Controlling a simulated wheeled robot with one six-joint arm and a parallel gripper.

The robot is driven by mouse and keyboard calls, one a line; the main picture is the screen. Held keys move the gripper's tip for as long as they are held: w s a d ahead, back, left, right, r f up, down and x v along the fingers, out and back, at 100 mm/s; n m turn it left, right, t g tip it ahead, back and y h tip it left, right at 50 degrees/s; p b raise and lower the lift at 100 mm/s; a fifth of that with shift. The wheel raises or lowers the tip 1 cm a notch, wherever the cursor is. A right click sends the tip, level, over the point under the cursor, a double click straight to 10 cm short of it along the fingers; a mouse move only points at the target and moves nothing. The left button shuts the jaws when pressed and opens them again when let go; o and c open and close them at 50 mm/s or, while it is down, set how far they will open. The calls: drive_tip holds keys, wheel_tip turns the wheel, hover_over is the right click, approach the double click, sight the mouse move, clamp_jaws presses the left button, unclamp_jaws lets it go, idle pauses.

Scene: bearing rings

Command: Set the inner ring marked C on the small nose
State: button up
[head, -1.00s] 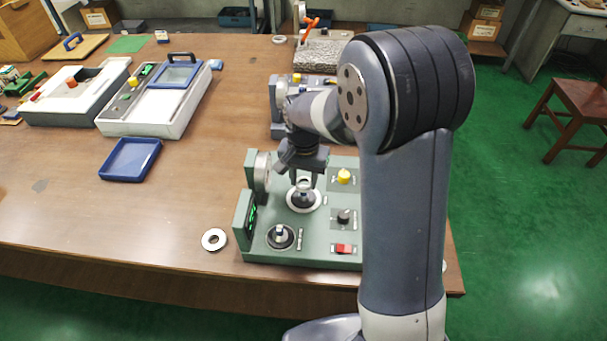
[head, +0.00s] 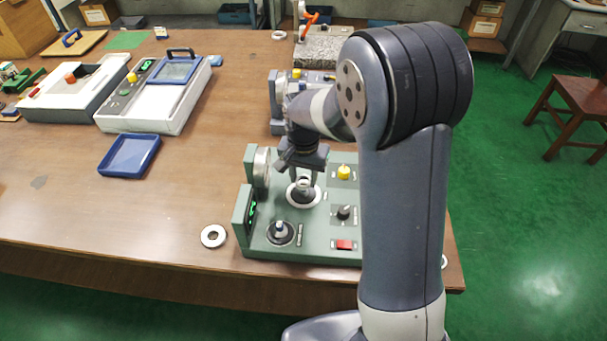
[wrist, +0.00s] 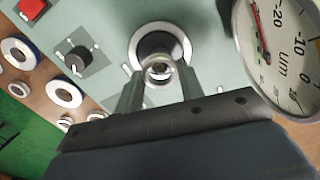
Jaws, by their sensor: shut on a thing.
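My gripper (head: 305,184) points down over the rear nose (head: 301,198) of the green gauge stand, a dark cone with a pale collar. In the wrist view my gripper (wrist: 158,78) is shut on a small metal ring (wrist: 158,66). The ring appears at the top of the dark nose (wrist: 158,45); I cannot tell whether it rests on it or is just above. No letter C is readable. A front nose (head: 280,231), on a dark round base, stands nearer the stand's front edge. I cannot tell which nose is the smaller.
The stand (head: 310,250) carries a dial (wrist: 285,40) beside the nose, a yellow knob (head: 344,172), a black knob (head: 344,212) and a red switch (head: 344,244). A loose ring (head: 213,236) lies left of it. Several rings (wrist: 65,92) lie beyond its edge. A blue tray (head: 128,157) stands farther left.

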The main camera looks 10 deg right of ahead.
sight(304, 184)
drive_tip(key=shift+f+b, duration=1.25)
drive_tip(key=shift+f, duration=0.6)
drive_tip(key=o, duration=1.1)
wheel_tip(304, 184, up, 11)
drive_tip(key=shift+f, duration=0.1)
